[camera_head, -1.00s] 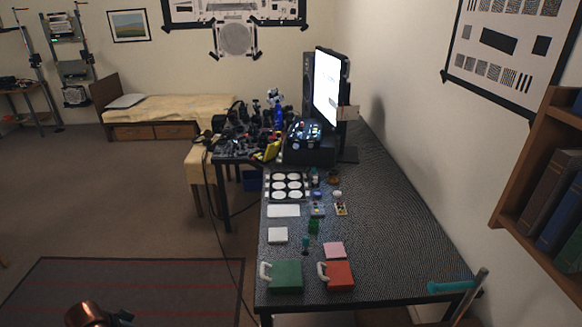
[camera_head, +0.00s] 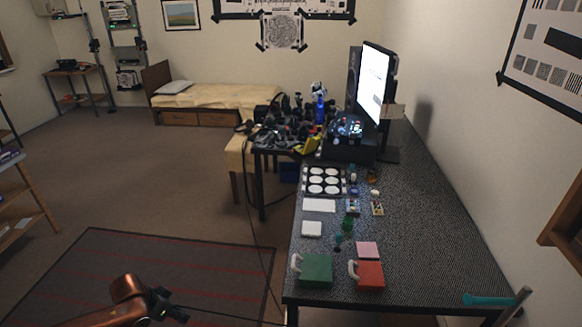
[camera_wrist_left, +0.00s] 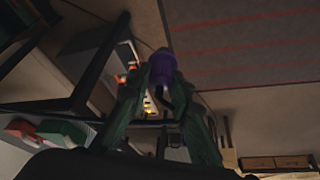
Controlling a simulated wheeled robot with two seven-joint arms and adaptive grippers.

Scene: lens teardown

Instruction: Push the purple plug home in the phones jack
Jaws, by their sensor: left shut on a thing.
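The purple plug (camera_wrist_left: 163,66) is in the left wrist view, between the fingertips of my left gripper (camera_wrist_left: 162,85), which is shut on it. In the head view my left gripper (camera_head: 166,305) is low at the left, over the floor side and apart from the table; the plug cannot be made out there. A black box with small lit parts (camera_head: 348,148) stands at the far end of the table below the monitor. I cannot make out the phones jack.
The dark patterned table (camera_head: 440,240) has free room along its right side. A green box (camera_head: 316,271) and a red box (camera_head: 370,275) with pale handles lie at its near edge. A white-circle tray (camera_head: 324,181) lies farther back. A cable hangs left of the table.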

